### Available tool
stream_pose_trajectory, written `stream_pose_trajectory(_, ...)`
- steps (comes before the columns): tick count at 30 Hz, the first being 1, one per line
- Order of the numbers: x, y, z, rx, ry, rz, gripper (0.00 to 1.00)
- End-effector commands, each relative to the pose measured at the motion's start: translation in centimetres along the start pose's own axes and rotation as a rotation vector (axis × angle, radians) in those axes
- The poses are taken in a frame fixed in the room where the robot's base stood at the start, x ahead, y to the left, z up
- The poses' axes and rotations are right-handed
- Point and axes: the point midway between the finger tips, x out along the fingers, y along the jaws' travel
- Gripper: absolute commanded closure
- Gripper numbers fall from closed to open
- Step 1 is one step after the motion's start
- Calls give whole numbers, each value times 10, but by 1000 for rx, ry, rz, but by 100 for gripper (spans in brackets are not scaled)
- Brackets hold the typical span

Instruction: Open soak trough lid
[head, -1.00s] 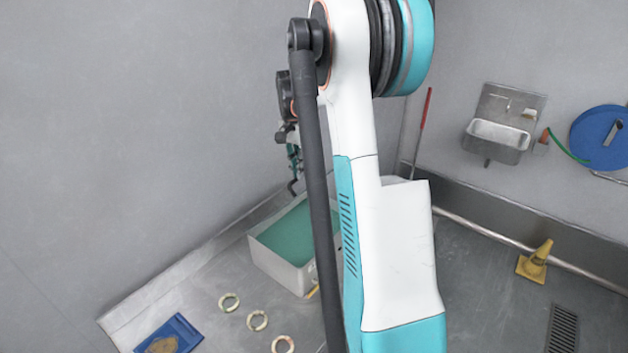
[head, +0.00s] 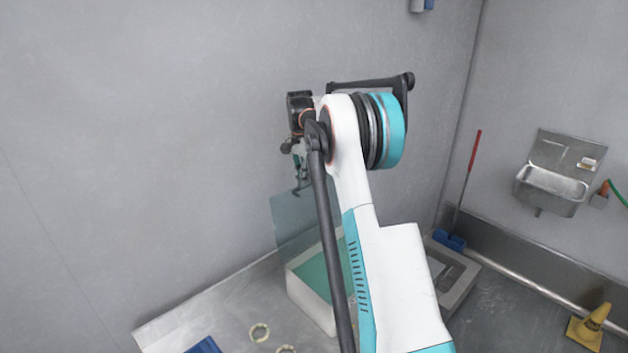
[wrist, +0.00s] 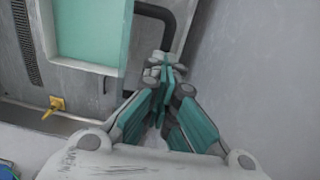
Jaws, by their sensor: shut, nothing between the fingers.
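The soak trough (head: 316,310) is a white box holding teal liquid on the metal table. Its lid (head: 296,222), a clear bluish pane, stands up steeply at the trough's back left side. My gripper (head: 299,188) is at the lid's upper edge; the head view does not tell whether they touch. In the wrist view my gripper (wrist: 168,72) has its teal fingers together with nothing between them. The trough's pale rim and teal inside (wrist: 90,28) show at upper left there. My arm hides the trough's right part in the head view.
Pale rings (head: 259,332) and the corner of a blue tray (head: 205,345) lie on the table in front. A grey wall (head: 130,150) rises close behind the lid. A sink (head: 550,185) and a yellow cone (head: 590,328) are at the right.

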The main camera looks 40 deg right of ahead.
Motion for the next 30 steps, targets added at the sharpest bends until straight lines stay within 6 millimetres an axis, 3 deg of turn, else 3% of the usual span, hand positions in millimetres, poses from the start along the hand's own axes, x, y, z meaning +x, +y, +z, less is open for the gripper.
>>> stream_pose_trajectory(1, 23, 0, 6, -6, -15, 20, 100)
stream_pose_trajectory(19, 26, -5, 3, -2, -12, 22, 99)
stream_pose_trajectory(23, 26, -5, 3, -1, -12, 22, 70)
stream_pose_trajectory(30, 25, -6, 4, 0, -14, 19, 70)
